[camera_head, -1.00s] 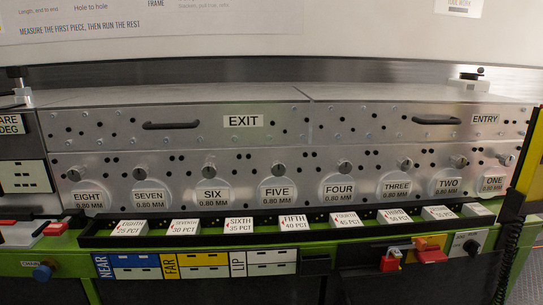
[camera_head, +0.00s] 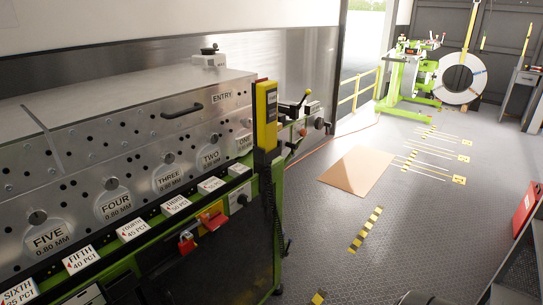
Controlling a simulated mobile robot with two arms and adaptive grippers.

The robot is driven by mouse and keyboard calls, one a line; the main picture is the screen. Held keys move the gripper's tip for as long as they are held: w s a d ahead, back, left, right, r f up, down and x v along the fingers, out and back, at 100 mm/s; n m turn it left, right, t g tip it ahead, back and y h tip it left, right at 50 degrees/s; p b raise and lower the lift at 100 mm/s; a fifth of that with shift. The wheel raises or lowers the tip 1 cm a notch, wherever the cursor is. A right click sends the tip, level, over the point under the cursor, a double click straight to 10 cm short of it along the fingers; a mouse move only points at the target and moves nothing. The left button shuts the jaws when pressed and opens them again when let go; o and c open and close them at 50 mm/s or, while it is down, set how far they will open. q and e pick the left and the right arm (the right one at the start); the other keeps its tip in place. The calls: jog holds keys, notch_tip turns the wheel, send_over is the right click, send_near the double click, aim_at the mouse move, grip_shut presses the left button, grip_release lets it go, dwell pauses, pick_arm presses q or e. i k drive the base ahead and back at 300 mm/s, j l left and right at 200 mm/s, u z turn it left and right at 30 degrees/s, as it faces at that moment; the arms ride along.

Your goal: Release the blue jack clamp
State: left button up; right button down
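I cannot make out a blue jack clamp in the head view. Neither of my grippers shows. A green stand (camera_head: 402,78) with small fittings on top stands far off at the back right. A grey coil (camera_head: 463,79) with a yellow strap stands beside it. Both are too far away to tell any clamp on them.
A long metal roller machine (camera_head: 130,135) with labelled rollers fills the left. A yellow post (camera_head: 266,115) stands at its right end. A brown sheet (camera_head: 357,172) lies on the open grey floor (camera_head: 320,235). Yellow-black strips mark the floor. A red item (camera_head: 524,214) is at the right edge.

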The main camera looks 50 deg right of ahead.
aim_at(290, 240)
jog(key=z, duration=1.65)
jog(key=i+l, duration=0.5)
jog(key=i+l+u, duration=0.1)
jog(key=i+l, duration=0.85)
jog(key=l, duration=0.25)
jog(key=j+u, duration=0.05)
